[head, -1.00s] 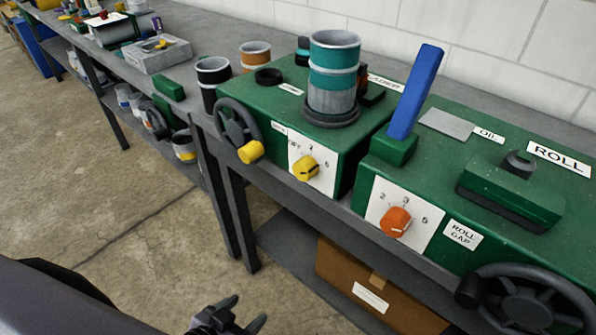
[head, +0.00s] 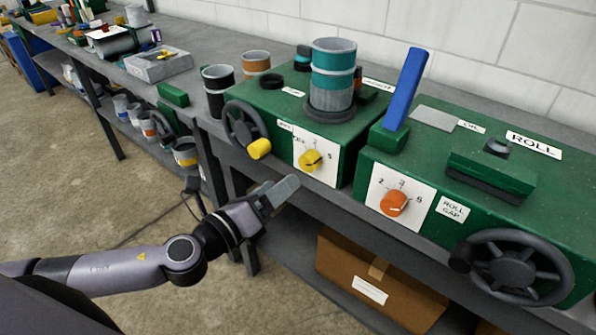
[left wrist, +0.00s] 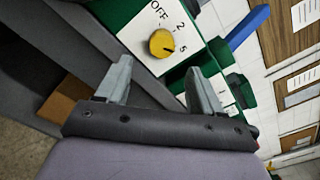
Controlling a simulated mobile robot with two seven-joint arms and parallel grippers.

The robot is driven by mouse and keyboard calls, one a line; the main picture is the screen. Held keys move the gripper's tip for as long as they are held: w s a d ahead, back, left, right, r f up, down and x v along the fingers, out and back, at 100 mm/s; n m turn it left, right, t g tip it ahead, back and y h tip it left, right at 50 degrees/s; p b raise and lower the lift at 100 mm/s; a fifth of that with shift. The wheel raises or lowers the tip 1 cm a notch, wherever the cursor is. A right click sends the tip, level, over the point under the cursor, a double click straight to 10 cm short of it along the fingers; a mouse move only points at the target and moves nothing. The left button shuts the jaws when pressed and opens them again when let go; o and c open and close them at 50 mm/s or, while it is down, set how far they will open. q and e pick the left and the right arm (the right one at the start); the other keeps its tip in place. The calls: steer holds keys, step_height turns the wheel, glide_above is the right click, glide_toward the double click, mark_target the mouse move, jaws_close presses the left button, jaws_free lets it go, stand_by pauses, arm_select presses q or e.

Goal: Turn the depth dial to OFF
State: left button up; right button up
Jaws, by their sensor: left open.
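The yellow dial (head: 311,160) sits on a white plate on the front of the left green machine. In the left wrist view the yellow dial (left wrist: 162,43) stands on a plate marked OFF, 2 and 5, and its dark pointer line is toward the 5 side. My left gripper (head: 278,190) is open and empty, below and left of the dial in the head view. In the left wrist view its two fingers (left wrist: 158,70) are spread, with the dial just beyond the tips and apart from them. My right gripper is not in view.
An orange dial (head: 394,203) sits on the right green machine, labelled ROLL GAP. A handwheel (head: 246,127) with a yellow knob (head: 259,148) is left of the yellow dial. A cardboard box (head: 352,283) lies on the lower shelf.

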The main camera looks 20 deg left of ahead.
mark_target(305, 164)
arm_select(q)
steer(key=shift+m, duration=0.3)
steer(key=shift+r+p+x, duration=0.15)
steer(key=shift+p+x, duration=0.2)
steer(key=shift+x, duration=1.45)
steer(key=shift+r+p+x, duration=0.1)
steer(key=shift+p+x, duration=0.25)
steer(key=shift+x, duration=1.4)
steer(key=c, duration=1.1)
